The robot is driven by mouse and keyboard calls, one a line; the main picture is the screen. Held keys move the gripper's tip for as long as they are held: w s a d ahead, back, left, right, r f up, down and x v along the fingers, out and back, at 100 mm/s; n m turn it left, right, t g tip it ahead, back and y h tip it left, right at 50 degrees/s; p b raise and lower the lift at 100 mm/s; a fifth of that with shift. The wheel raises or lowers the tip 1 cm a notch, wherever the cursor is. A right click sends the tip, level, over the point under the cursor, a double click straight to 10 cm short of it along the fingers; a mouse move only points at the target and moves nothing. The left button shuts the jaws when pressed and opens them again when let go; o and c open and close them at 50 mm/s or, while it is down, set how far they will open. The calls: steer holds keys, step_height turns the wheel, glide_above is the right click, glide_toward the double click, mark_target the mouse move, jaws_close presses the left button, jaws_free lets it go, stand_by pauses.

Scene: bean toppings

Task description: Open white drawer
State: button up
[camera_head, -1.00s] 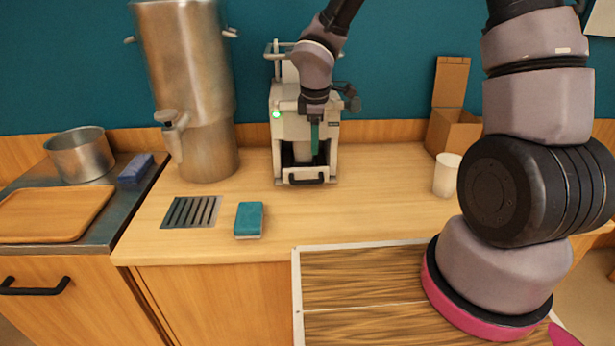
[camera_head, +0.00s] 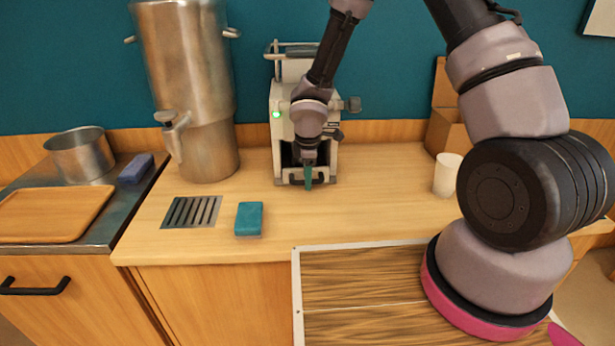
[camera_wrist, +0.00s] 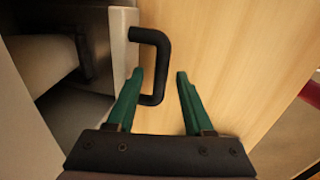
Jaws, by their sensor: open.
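The white drawer (camera_head: 330,178) is the low front part of the pale machine on the counter, and it looks shut. Its black handle (camera_wrist: 165,65) shows clearly in the wrist view, standing out from the narrow white front (camera_wrist: 119,60). My gripper (camera_wrist: 160,80) is open with its green fingers apart. The handle's bar lies between the fingertips in the wrist view, with the left finger by the handle's inner side; I cannot tell whether they touch. In the head view my gripper (camera_head: 308,182) covers much of the drawer front.
The machine (camera_head: 285,110) stands against the back wall. A steel urn (camera_head: 190,90) is left of it, and a white cup (camera_head: 447,174) is at right. A blue sponge (camera_head: 249,218) and a drain grate (camera_head: 191,211) lie front left. The counter before the drawer is clear.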

jaws_close()
stand_by(1.5)
